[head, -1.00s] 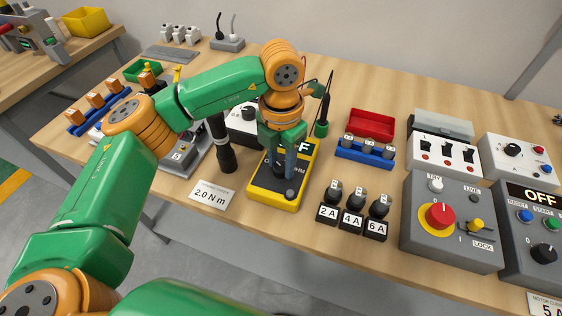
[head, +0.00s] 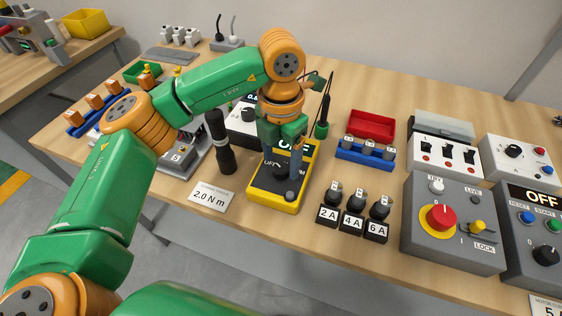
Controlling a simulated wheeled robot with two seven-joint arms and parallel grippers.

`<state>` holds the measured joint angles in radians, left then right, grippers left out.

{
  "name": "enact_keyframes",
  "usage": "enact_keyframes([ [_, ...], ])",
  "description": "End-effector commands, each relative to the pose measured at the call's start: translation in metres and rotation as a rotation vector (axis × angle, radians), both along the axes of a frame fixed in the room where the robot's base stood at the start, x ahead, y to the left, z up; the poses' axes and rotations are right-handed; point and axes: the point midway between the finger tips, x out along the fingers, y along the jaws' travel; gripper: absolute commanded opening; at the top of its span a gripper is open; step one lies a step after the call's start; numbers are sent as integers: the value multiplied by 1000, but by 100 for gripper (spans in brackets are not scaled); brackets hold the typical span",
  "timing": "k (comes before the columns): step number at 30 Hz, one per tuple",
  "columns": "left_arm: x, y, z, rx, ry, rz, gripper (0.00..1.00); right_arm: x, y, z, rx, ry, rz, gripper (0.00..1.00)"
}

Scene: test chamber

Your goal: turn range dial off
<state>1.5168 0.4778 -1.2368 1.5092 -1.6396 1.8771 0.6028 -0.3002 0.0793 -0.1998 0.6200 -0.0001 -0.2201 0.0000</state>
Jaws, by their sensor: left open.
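A yellow and black meter (head: 259,201) lies near the front of the bench, with printed range marks on its dark face. My left gripper (head: 281,188) points down over the meter's face, its fingers open. My right gripper is not in view.
A black torque tool (head: 221,150) stands left of the meter, behind a "2.0 N m" card (head: 211,197). Black plugs (head: 352,215) marked 2A, 4A and 6A stand to the right. A grey switch box (head: 450,240) is farther right. A dark probe (head: 322,122) stands behind.

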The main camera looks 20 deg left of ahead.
Motion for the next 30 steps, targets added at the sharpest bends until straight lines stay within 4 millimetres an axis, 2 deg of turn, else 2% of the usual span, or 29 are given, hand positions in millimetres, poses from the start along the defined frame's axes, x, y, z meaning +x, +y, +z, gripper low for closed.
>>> enact_keyframes([
  [1, 1, -1, 9, -2, -7, -1, 72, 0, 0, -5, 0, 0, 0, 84],
  [6, 1, -1, 44, -1, -5, 0, 72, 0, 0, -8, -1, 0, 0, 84],
  [9, 0, -1, 54, -1, -2, -1, 72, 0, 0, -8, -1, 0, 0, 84],
  [22, 0, 0, 57, 0, -1, -1, 72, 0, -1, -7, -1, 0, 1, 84],
  [23, 0, 0, 60, 0, -1, -1, 72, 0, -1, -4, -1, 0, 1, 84],
  [30, 0, 0, 116, 0, -1, -1, 72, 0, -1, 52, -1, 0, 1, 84],
])
